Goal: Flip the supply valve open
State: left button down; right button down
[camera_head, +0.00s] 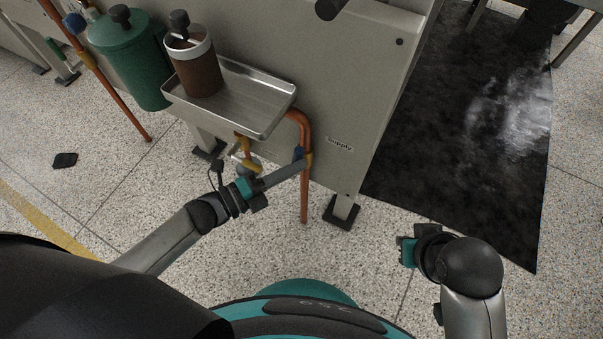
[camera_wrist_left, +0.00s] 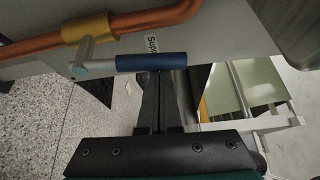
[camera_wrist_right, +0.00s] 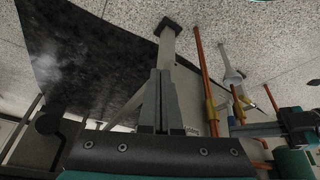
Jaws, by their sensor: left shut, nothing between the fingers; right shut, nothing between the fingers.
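The supply valve has a blue handle (camera_head: 298,154) on a copper pipe (camera_head: 304,195) below the metal tray. In the left wrist view the blue handle (camera_wrist_left: 165,61) lies crosswise, joined by a grey stem to a brass body (camera_wrist_left: 88,29) on the pipe. My left gripper (camera_head: 304,162) is shut and empty, its tips right at the handle; in the left wrist view the tips (camera_wrist_left: 155,75) overlap or nearly meet its edge, and I cannot tell whether they touch. My right gripper (camera_wrist_right: 158,73) is shut and empty, well away to the right over the floor.
A "Supply" label (camera_head: 340,144) is on the grey cabinet (camera_head: 350,90). The tray (camera_head: 262,128) with a brown canister (camera_head: 196,70) juts out above my left gripper. A green canister (camera_head: 130,60) stands left. A black mat (camera_head: 460,130) covers the floor at right.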

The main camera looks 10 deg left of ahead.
pick_arm(q)
jog(key=shift+w+a, duration=0.25)
jog(key=shift+a, duration=0.35)
pick_arm(e)
jog(key=shift+r, duration=0.5)
